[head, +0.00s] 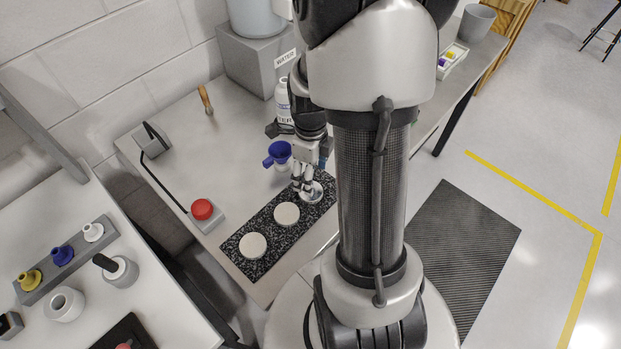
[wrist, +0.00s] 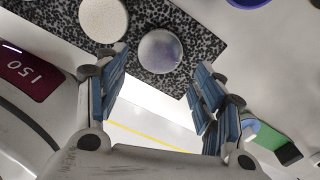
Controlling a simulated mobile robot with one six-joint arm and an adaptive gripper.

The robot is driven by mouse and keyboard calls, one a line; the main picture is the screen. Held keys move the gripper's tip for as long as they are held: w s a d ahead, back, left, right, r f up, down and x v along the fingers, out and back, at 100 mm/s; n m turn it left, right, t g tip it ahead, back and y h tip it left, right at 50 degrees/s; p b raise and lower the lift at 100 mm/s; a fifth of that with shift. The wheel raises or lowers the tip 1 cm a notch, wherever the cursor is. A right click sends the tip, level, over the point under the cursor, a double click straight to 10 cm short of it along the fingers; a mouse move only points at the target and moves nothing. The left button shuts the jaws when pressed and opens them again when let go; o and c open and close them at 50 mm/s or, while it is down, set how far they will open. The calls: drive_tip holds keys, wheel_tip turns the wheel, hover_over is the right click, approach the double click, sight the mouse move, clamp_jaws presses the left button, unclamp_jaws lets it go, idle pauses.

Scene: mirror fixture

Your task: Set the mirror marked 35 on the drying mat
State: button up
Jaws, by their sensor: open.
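A shiny round mirror-like disc (head: 312,191) lies at the right end of a black-and-white speckled slab. It also shows in the wrist view (wrist: 160,50), just beyond my fingertips; no number can be read on it. My gripper (head: 307,183) is over this disc. In the wrist view my gripper (wrist: 159,65) is open, with its blue-padded fingers apart and nothing between them. Two pale matte discs (head: 286,214) (head: 252,246) lie in line on the speckled slab (head: 268,228). I cannot tell which surface is the drying mat.
A blue funnel (head: 278,153) stands close to my gripper. A red button (head: 202,209) is left of the slab, and a wooden-handled tool (head: 206,100) lies behind. A rack (head: 66,258) with coloured-topped pieces stands on the left table. A red 150 label (wrist: 32,77) shows in the wrist view.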

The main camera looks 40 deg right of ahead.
drive_tip(key=a+r+n+t+p, duration=0.1)
drive_tip(key=a+r+n, duration=0.45)
drive_tip(key=r, duration=0.25)
drive_tip(key=a+r+n+t, duration=0.1)
drive_tip(key=a+r+n, duration=0.3)
drive_tip(key=r+n, duration=0.35)
drive_tip(key=s+a+r+n+t, duration=0.2)
drive_tip(key=s+a+r+n, duration=0.5)
drive_tip(key=n, duration=1.1)
drive_tip(key=shift+s+a+r+t, duration=0.3)
drive_tip(key=shift+s+a, duration=0.8)
drive_tip(key=shift+a, duration=0.05)
